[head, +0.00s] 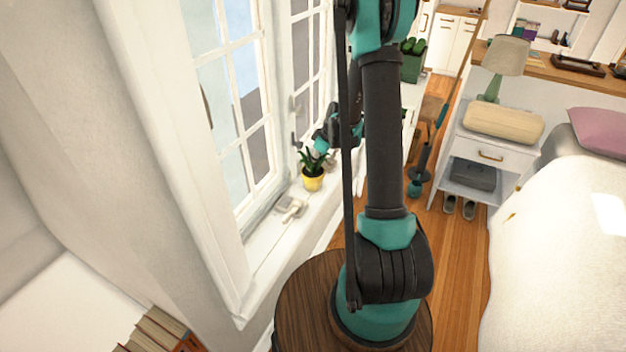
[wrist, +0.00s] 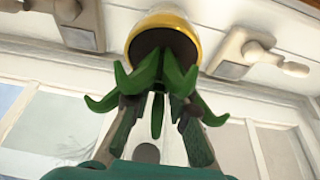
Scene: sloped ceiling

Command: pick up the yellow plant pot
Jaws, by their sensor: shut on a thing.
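The yellow plant pot (head: 313,184), with a green leafy plant, is at the window sill in the head view. I cannot tell there whether it touches the sill. In the wrist view the yellow pot (wrist: 203,37) is at the top, with its dark soil and green leaves facing the camera. My gripper (wrist: 159,106) is shut on the plant's leaves, with a finger on each side of them. In the head view my gripper (head: 314,152) is just above the pot, partly mixed with the leaves. My arm hides part of the area to the right.
The white window sill (head: 262,243) runs along the window, with a pale latch (head: 291,208) in front of the pot. A nightstand (head: 488,150) and a bed (head: 555,235) stand at the right. Books (head: 158,332) lie at lower left. Wooden floor (head: 455,260) is clear between.

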